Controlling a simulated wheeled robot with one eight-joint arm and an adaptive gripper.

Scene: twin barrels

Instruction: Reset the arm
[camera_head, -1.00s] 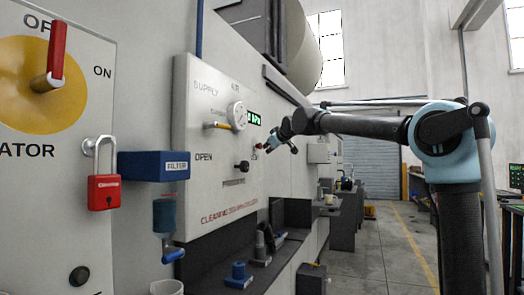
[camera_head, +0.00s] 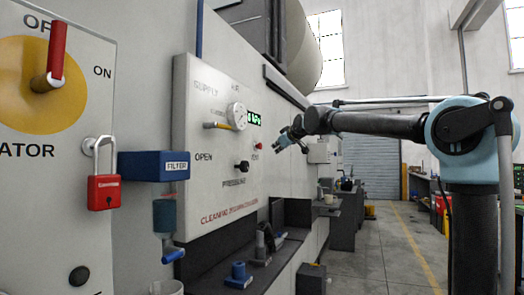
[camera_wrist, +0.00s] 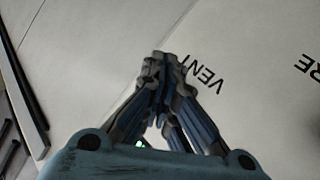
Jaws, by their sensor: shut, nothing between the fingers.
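My gripper (camera_head: 281,142) is at the end of my arm, reaching in from the right, in front of the wall beside the control panel (camera_head: 220,190). In the wrist view my gripper (camera_wrist: 160,62) is shut and empty, its fingertips together. The word VENT shows on the pale surface beyond them.
At left are a red-handled isolator switch (camera_head: 57,55), a red padlock (camera_head: 104,190) and a blue filter box (camera_head: 153,166). A dark ledge below the panel holds a blue fitting (camera_head: 238,274).

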